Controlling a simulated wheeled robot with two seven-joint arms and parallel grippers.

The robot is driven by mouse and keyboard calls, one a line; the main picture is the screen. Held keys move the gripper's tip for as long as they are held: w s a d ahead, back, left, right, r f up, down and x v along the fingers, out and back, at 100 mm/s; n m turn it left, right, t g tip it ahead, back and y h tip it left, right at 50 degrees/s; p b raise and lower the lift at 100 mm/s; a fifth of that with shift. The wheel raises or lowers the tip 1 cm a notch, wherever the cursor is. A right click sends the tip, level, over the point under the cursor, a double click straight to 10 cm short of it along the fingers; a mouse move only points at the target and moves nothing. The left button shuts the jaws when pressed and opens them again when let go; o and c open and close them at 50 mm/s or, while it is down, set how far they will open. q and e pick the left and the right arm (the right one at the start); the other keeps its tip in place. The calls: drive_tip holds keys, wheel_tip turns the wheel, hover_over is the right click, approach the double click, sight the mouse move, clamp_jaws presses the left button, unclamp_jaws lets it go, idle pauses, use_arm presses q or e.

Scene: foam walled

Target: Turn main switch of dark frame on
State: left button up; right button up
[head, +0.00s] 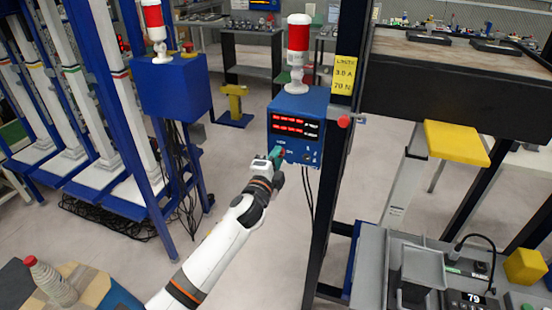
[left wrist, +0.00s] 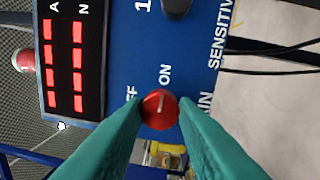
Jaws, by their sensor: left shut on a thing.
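A blue control box (head: 297,125) with red lit digits is fixed to the dark frame (head: 338,150). My left gripper (head: 277,155) is at the box's lower left corner. In the left wrist view, the red round switch (left wrist: 159,109) sits between the teal fingertips, which are shut on it. The pale mark on the switch points roughly toward the printed ON; OFF is printed to its left, partly covered by a finger. The box face (left wrist: 135,45) and its lit digits (left wrist: 78,65) also show there. My right gripper is not in view.
A red-and-white lamp (head: 298,50) stands on the box, and a yellow sign (head: 344,75) hangs beside it. Another blue box (head: 172,88) stands on the blue frame at left. A bench with a dark edge (head: 455,100) is at right. Cables hang below the control box.

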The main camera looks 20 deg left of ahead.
use_arm(q)
drive_tip(key=o, duration=1)
drive_tip(key=s, duration=0.8)
drive_tip(key=s+b, duration=0.1)
drive_tip(key=s, duration=0.3)
drive_tip(key=shift+a+f, duration=0.2)
drive_tip(key=shift+f, duration=0.15)
